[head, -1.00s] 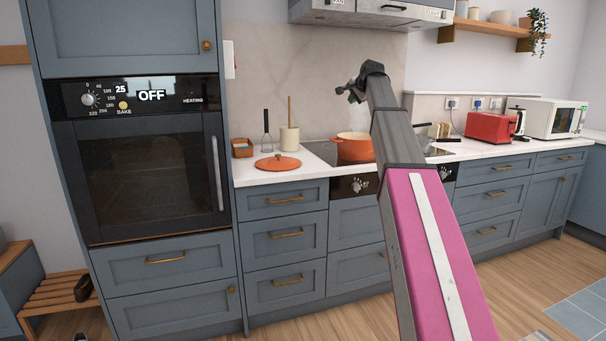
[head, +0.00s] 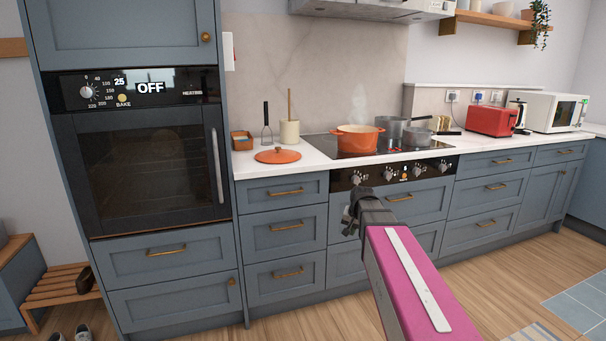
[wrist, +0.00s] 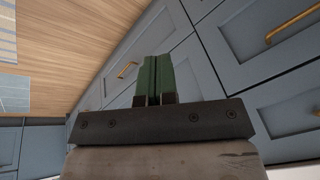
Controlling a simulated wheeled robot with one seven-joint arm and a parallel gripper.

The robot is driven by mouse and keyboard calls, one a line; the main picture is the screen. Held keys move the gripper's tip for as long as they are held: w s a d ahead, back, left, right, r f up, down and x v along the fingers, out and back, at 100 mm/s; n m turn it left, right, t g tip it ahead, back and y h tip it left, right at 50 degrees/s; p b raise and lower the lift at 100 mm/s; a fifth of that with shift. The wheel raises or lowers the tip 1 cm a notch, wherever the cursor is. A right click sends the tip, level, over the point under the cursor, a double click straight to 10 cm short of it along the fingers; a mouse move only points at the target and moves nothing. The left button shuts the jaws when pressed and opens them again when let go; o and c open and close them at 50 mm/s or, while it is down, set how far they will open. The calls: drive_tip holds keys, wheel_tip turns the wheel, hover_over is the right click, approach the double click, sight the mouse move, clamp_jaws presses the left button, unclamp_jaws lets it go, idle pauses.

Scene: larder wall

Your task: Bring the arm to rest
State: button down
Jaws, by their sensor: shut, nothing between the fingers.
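My arm reaches forward from the bottom right of the head view, its end below the hob and in front of the drawer fronts. My gripper shows small and dark in the head view (head: 349,222), partly hidden by the wrist. In the wrist view my gripper (wrist: 153,75) shows its two green fingers side by side, closed together with nothing between them. The fingers point toward the blue drawer fronts (wrist: 180,70) and the wooden floor (wrist: 85,40). I cannot tell the exact gap to the drawers.
An orange pot (head: 357,139) steams on the hob (head: 345,150), with grey pans (head: 392,128) beside it. An orange lid (head: 278,155) lies on the worktop to the left. The tall oven (head: 145,175) reads OFF, its door shut. Floor in front of the drawers is clear.

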drive_tip(key=s+f+n+g, duration=0.1)
drive_tip(key=s+f+n, duration=0.1)
drive_tip(key=s+f, duration=0.5)
drive_tip(key=s+f+n+g+h, duration=0.1)
drive_tip(key=s+f+g, duration=0.1)
drive_tip(key=s+f, duration=0.5)
drive_tip(key=s, duration=0.6)
drive_tip(key=shift+s+f+n, duration=0.15)
drive_tip(key=shift+s+n, duration=0.05)
drive_tip(key=shift+n, duration=0.2)
